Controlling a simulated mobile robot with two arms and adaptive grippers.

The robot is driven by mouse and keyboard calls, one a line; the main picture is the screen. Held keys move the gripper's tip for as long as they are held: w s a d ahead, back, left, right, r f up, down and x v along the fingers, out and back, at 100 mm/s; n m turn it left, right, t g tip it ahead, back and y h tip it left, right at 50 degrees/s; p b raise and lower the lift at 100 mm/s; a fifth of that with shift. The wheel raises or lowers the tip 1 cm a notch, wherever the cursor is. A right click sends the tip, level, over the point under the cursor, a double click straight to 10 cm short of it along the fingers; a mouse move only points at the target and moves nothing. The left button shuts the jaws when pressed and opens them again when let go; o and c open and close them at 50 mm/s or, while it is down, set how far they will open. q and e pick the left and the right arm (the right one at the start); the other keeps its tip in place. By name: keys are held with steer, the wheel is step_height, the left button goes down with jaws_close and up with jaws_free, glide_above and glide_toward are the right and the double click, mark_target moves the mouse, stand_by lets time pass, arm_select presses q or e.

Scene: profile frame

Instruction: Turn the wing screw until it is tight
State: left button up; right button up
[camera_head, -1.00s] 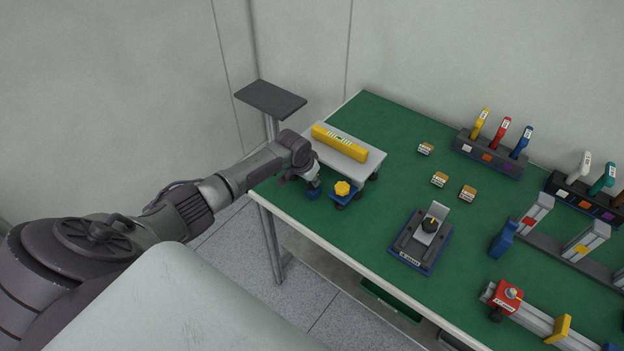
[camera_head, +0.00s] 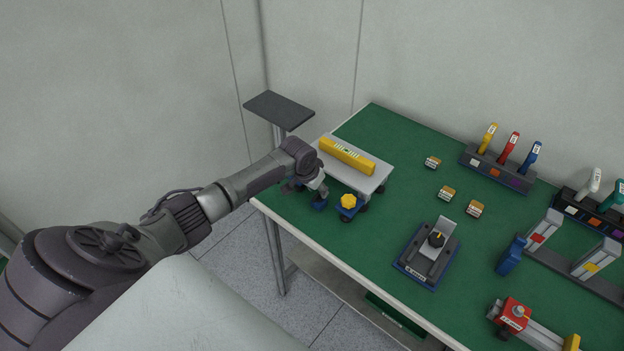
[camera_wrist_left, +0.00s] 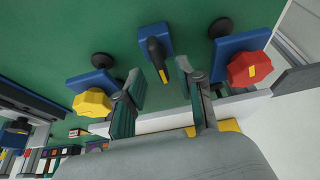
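A small dark wing-shaped handle (camera_wrist_left: 156,50), which looks like the wing screw, stands on a blue block (camera_wrist_left: 164,30) in the left wrist view. My left gripper (camera_wrist_left: 160,74) is open, with one finger on each side of the handle's near end and a gap visible on both sides. In the head view my left gripper (camera_head: 316,190) is over the front edge of the bench, and the blue block (camera_head: 319,204) shows just below it; the handle is hidden there. My right gripper is not in view.
A yellow knob (camera_head: 348,201) is close beside the gripper; it also shows in the left wrist view (camera_wrist_left: 93,103). A red knob (camera_wrist_left: 248,68) is on the other side. A grey stand (camera_head: 373,184) with a yellow level (camera_head: 347,156) is just behind.

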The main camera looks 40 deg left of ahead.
arm_select(q)
steer(key=v, duration=1)
steer(key=shift+s+d+f, duration=0.1)
steer(key=shift+f, duration=0.05)
